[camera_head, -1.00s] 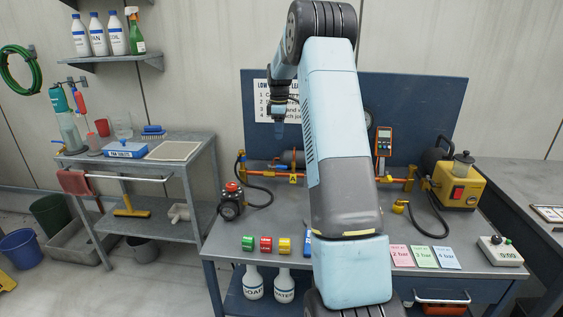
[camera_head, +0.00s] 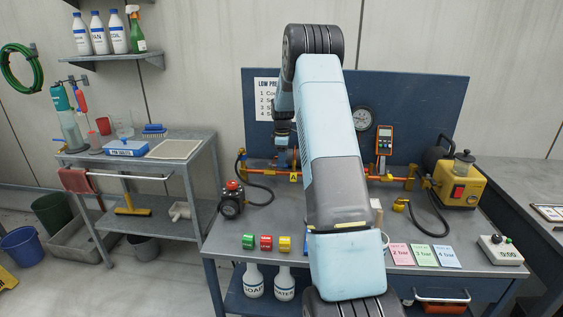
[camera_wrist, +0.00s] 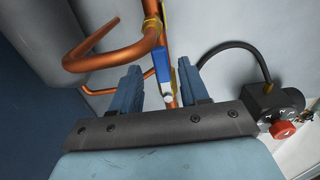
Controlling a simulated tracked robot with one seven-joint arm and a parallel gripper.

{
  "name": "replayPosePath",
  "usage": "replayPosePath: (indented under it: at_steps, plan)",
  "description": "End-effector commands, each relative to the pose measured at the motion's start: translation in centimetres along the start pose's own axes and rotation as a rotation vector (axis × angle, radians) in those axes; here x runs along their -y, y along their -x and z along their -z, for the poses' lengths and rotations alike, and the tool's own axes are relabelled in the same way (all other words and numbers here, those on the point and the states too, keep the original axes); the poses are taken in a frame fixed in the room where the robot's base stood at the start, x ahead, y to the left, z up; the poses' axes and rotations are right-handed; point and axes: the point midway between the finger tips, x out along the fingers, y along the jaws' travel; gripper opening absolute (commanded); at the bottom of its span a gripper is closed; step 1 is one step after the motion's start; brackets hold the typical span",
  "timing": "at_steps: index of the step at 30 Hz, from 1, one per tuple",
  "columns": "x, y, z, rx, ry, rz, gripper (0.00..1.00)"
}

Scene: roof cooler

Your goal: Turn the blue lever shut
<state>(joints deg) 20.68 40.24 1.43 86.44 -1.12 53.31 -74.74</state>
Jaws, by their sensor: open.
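In the wrist view the blue lever (camera_wrist: 162,66) sits on a copper pipe (camera_wrist: 110,57), by a yellow fitting. It lies along the pipe's upright run in the picture, and a pale tip shows at its near end. My gripper (camera_wrist: 159,72) is open, with one finger on each side of the lever. A gap shows on both sides, and I cannot tell whether either finger touches it. In the head view my gripper (camera_head: 284,150) is at the pipe run (camera_head: 262,170), above the yellow A tag (camera_head: 294,177). The lever is not clear there.
Coloured blocks (camera_head: 266,243) lie along the bench's front.

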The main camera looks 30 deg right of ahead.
Motion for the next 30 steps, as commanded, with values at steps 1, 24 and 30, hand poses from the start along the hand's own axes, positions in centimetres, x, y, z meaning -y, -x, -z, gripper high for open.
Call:
replayPosePath:
  at_steps: [1, 24, 30]
  plan:
    - [0.03, -0.41, 0.0, 0.0, 0.0, 0.001, 0.45]
    - [0.03, -1.06, 0.04, 0.001, 0.001, 0.0, 0.11]
    - [-0.01, -1.03, 0.07, 0.0, 0.001, -0.002, 0.0]
